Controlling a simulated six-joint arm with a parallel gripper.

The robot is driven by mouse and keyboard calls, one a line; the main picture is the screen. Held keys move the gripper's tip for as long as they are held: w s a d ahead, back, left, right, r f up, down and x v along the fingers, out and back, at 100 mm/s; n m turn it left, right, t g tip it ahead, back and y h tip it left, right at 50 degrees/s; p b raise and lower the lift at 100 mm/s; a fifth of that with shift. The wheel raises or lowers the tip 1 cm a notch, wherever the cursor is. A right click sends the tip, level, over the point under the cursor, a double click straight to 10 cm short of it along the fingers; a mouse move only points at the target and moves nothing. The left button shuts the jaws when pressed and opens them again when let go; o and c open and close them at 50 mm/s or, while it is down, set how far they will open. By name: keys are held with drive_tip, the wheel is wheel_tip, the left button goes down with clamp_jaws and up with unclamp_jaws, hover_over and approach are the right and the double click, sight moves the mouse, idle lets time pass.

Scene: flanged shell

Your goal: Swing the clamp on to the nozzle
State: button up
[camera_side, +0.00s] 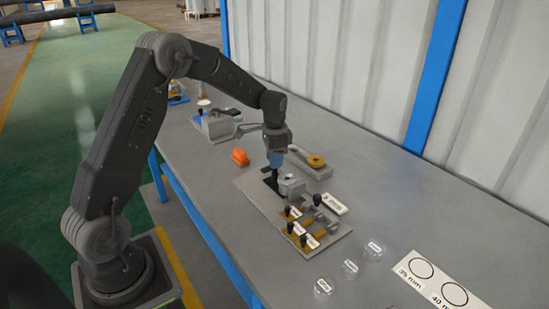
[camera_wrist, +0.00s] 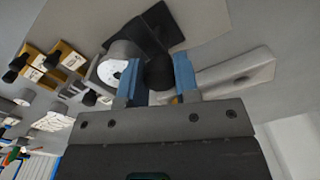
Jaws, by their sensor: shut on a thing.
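My gripper (camera_side: 274,168) has its blue fingers down at the far end of a grey plate (camera_side: 255,198). In the wrist view, the fingers (camera_wrist: 158,80) stand either side of a dark round knob (camera_wrist: 158,71) and are shut on it. The knob looks like the clamp's handle, but the fingers hide part of it. A black flat piece (camera_wrist: 150,32) lies just beyond the knob. A grey cylinder with a pale end face (camera_wrist: 113,70), which looks like the nozzle, is close to the left finger; it also shows in the side view (camera_side: 291,186). I cannot tell whether clamp and nozzle touch.
Several black-knobbed, labelled brass blocks (camera_side: 297,222) stand on the plate's near part. A grey bar with a brass ring (camera_side: 316,161) lies right of my gripper. Clear labelled cups (camera_side: 350,270) stand nearer the camera.

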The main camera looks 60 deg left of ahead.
drive_tip(key=shift+n, duration=0.3)
drive_tip(key=n, duration=1.2)
drive_tip(key=shift+n, duration=2.6)
drive_tip(key=o, duration=0.9)
wheel_tip(320, 180, up, 14)
drive_tip(key=shift+f, duration=0.1)
